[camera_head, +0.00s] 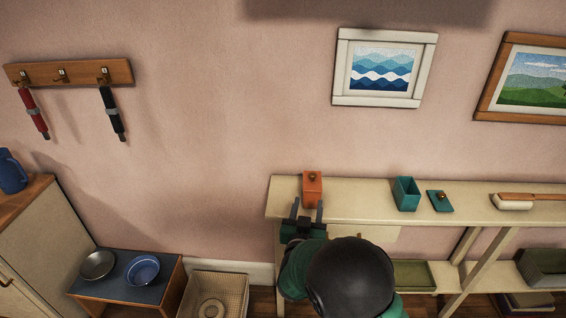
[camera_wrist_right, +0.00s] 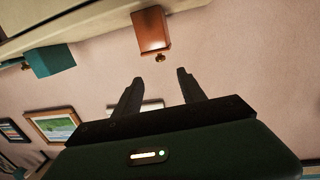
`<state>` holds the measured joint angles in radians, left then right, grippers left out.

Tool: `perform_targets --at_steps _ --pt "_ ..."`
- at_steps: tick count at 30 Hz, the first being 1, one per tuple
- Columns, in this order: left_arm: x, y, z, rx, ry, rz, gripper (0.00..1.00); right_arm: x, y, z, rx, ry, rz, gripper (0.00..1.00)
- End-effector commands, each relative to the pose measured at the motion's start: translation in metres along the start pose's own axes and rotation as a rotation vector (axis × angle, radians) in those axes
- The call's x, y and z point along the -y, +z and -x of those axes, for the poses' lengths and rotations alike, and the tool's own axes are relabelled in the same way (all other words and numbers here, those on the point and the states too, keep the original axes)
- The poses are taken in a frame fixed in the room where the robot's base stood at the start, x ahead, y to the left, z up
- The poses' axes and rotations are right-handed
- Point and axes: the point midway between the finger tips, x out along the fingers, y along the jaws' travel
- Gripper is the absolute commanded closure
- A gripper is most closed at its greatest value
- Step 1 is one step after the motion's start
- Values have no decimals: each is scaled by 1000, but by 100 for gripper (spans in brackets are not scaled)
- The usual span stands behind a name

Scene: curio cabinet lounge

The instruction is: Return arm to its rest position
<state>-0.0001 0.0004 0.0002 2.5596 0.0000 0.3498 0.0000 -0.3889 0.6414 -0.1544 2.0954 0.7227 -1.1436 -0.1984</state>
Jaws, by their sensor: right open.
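My right gripper (camera_head: 308,215) is in front of the cream shelf in the head view. Its two dark fingers are apart, with nothing between them. In the right wrist view the open fingers (camera_wrist_right: 157,90) point toward an orange box (camera_wrist_right: 151,30) with a small knob. That orange box (camera_head: 312,188) stands upright on the shelf top, just beyond the fingertips and apart from them. My left gripper does not show in either view.
The cream shelf (camera_head: 365,208) also bears an open teal box (camera_head: 406,194), a teal lid (camera_head: 439,201) and a wooden-handled brush (camera_head: 517,201). A wicker basket (camera_head: 233,290) and a low cabinet with two bowls (camera_head: 143,270) stand at lower left. Framed pictures (camera_head: 381,70) hang above.

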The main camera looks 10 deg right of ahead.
Motion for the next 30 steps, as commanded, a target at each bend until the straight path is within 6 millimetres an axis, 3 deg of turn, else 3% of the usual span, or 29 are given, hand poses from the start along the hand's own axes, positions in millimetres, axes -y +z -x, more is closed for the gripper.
perform_targets --at_steps 5,8,11,15,22,24,30 --pt "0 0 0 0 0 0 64 -1 14 6 133 -62 -16 52" --pt "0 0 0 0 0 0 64 -4 42 34 373 -168 -17 52" --pt "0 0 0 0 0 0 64 -16 73 87 639 -267 22 52" --pt "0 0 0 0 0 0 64 -48 104 164 936 -330 111 52" --pt "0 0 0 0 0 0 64 -113 125 264 1269 -321 267 52" --pt "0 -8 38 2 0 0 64 -112 86 266 1272 -323 269 52" --pt "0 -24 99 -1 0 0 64 -112 24 268 1271 -324 268 52"
